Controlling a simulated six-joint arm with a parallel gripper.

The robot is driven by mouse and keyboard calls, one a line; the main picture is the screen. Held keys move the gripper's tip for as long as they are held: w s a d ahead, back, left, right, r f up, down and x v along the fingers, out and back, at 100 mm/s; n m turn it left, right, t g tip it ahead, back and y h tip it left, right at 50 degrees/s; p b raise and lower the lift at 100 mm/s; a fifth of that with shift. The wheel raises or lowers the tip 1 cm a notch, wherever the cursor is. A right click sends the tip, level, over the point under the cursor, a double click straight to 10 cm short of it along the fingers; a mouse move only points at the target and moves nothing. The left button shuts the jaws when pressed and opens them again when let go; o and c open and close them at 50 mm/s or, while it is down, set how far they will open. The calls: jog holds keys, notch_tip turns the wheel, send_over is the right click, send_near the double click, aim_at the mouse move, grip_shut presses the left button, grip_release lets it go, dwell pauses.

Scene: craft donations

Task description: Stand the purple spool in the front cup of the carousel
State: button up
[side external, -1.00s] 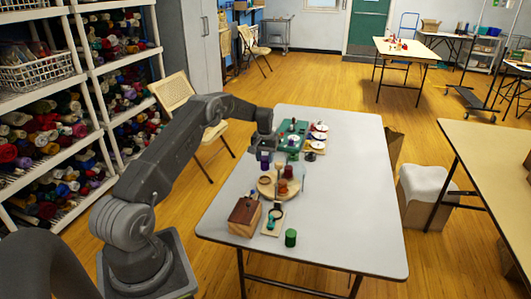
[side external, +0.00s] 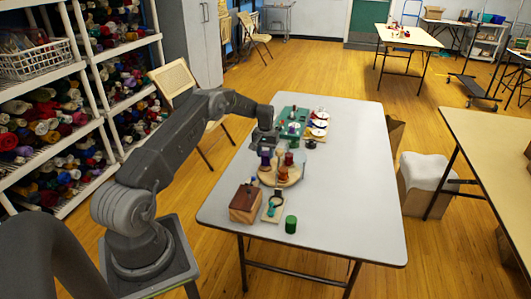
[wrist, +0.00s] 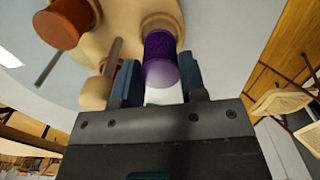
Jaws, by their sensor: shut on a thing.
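The purple spool (side external: 265,161) is upright between the fingers of my gripper (side external: 265,152). In the wrist view my gripper (wrist: 158,84) is shut on the purple spool (wrist: 160,58), with a finger on each side. The spool's far end meets a round wooden cup (wrist: 163,18) of the carousel; I cannot tell whether it is seated or just above it. The round wooden carousel (side external: 280,181) also bears an orange-brown spool (side external: 283,174) and a dark red spool (side external: 289,159). The orange-brown spool (wrist: 68,22) shows at the upper left of the wrist view.
A wooden box (side external: 244,206), a pale board with a green tool (side external: 272,206) and a green cylinder (side external: 291,224) stand in front of the carousel. A green tray (side external: 293,121) and several white discs (side external: 318,125) lie behind. The table's right side (side external: 355,180) is clear.

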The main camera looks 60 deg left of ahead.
jog(key=shift+f, duration=0.3)
dwell(0.5)
jog(key=shift+f, duration=0.45)
jog(key=shift+f, duration=0.15)
jog(key=o, duration=0.8)
jog(key=shift+d, duration=0.1)
